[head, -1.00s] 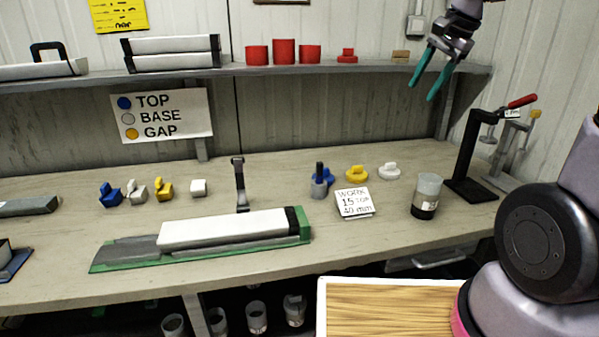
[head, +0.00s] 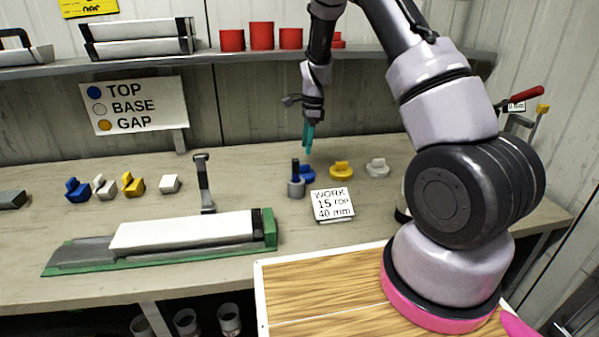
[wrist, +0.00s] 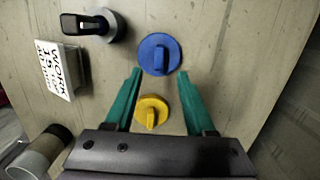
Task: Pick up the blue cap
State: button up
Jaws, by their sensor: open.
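The blue cap (head: 305,173) lies on the bench, a round disc with a raised grip bar. In the head view a grey cylinder partly hides it. In the wrist view the blue cap (wrist: 160,54) is just beyond and between the fingertips. My gripper (head: 308,142) is open and empty, pointing down above the blue cap. In the wrist view its teal fingers (wrist: 159,72) straddle the yellow cap's line of sight. I cannot tell the exact height above the bench.
The yellow cap (head: 341,171) and white cap (head: 377,168) lie to the right. The grey cylinder with a dark handle (head: 296,185) stands close left of the blue cap. A WORK card (head: 332,204) is in front. The shelf (head: 240,54) runs behind my arm.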

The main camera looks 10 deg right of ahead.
aim_at(304, 165)
jog(key=f, duration=0.8)
jog(key=shift+a+f, duration=0.1)
jog(key=shift+a, duration=0.3)
grip_shut()
